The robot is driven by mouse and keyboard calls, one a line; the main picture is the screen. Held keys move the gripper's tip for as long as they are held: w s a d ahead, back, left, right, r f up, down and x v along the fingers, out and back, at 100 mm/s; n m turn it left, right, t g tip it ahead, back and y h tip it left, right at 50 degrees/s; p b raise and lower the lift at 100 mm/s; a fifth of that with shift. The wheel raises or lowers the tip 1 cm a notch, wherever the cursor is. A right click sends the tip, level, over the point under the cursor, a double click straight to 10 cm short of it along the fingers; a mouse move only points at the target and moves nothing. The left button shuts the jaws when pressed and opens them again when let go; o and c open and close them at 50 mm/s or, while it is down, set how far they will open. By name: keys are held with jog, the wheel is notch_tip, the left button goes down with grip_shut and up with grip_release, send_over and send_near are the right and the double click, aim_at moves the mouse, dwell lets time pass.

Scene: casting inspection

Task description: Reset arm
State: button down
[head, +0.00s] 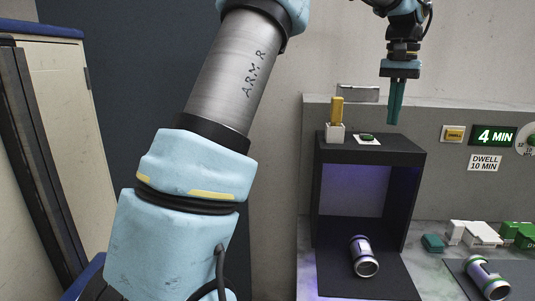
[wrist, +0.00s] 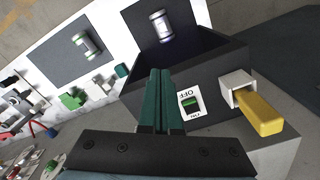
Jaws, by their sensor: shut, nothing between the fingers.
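My gripper (head: 395,104) has dark green fingers that point down, shut with nothing between them. In the head view it hangs in the air above and to the right of the black inspection box. In the wrist view my gripper (wrist: 160,72) reaches toward the box top, apart from anything I can make out. My arm rises across the left of the head view and leaves the top of the picture.
The black box (head: 419,160) holds a metal casting (head: 363,256) under violet light. A green switch (head: 367,137) and yellow handle (head: 336,110) are on its top. Another casting (head: 487,278) lies on a dark mat at right. A white cabinet (head: 72,120) stands at left.

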jog(key=a+f+n+b, duration=0.1)
jog(key=a+f, duration=0.6)
jog(key=a, duration=0.3)
jog(key=a+f+n, duration=0.2)
jog(key=a+f, duration=0.5)
jog(key=a, duration=0.3)
jog(key=s+a+f+n, duration=0.1)
jog(key=s+a+f, duration=0.4)
jog(key=a, duration=0.3)
jog(key=s+a+f+n+t+b, duration=0.1)
jog(key=s+a+f+n, duration=0.1)
jog(key=s+a+f, duration=0.3)
jog(key=a, duration=0.3)
jog(key=shift+s+a+t, duration=0.2)
jog(key=shift+t, duration=0.1)
